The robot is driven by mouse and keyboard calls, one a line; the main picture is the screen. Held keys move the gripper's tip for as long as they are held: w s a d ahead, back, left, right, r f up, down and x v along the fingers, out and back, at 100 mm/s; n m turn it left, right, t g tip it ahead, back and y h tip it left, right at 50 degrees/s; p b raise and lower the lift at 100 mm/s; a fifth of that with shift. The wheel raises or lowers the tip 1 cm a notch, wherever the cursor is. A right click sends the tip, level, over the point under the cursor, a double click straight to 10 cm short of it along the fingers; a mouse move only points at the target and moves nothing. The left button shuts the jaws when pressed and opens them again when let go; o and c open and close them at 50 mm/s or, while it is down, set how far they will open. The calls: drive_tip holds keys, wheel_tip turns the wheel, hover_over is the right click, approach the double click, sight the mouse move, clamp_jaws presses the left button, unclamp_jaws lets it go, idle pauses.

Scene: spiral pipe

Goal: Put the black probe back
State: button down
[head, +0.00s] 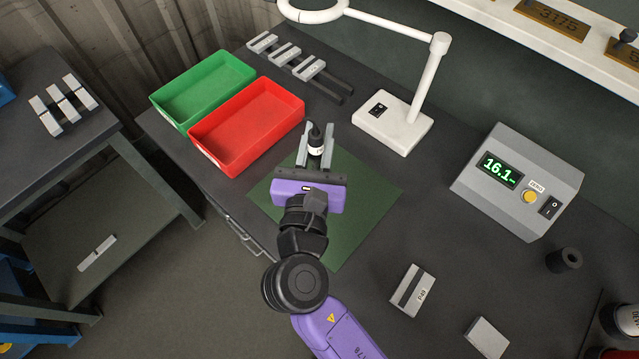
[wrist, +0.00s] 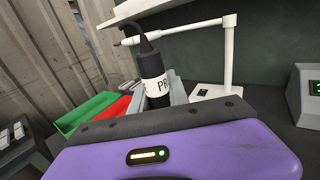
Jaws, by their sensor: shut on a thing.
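The black probe (head: 316,136) has a white label band and is held upright between the grey fingers of my gripper (head: 315,148). The gripper is shut on it, over the green mat (head: 362,190). The wrist view shows the probe (wrist: 157,88) close up, with part of "PR" readable on its label and a thin curved black cable at its top. Its lower end is hidden behind my gripper's purple body. A short black cylinder (head: 564,259) with a dark round top stands on the bench at the right, in front of the grey meter (head: 517,180), which reads about 16.1.
A red tray (head: 248,150) and a green tray (head: 182,120) stand left of my gripper. A white lamp base (head: 392,128) with an arm stands behind. Grey blocks (head: 413,291) lie at the front right. The bench between mat and meter is clear.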

wheel_tip(320, 180, down, 17)
drive_tip(key=shift+r+b, duration=0.2)
drive_tip(key=shift+b, duration=0.9)
drive_tip(key=shift+f, duration=0.1)
drive_tip(key=c, duration=1.3)
unclamp_jaws()
drive_tip(key=shift+o, duration=0.2)
drive_tip(key=s, duration=0.4)
drive_tip(key=s+b, duration=0.1)
drive_tip(key=s, duration=0.3)
drive_tip(key=s+a, duration=0.1)
drive_tip(key=s, duration=0.3)
drive_tip(key=shift+b, duration=0.4)
drive_tip(key=shift+s, duration=0.1)
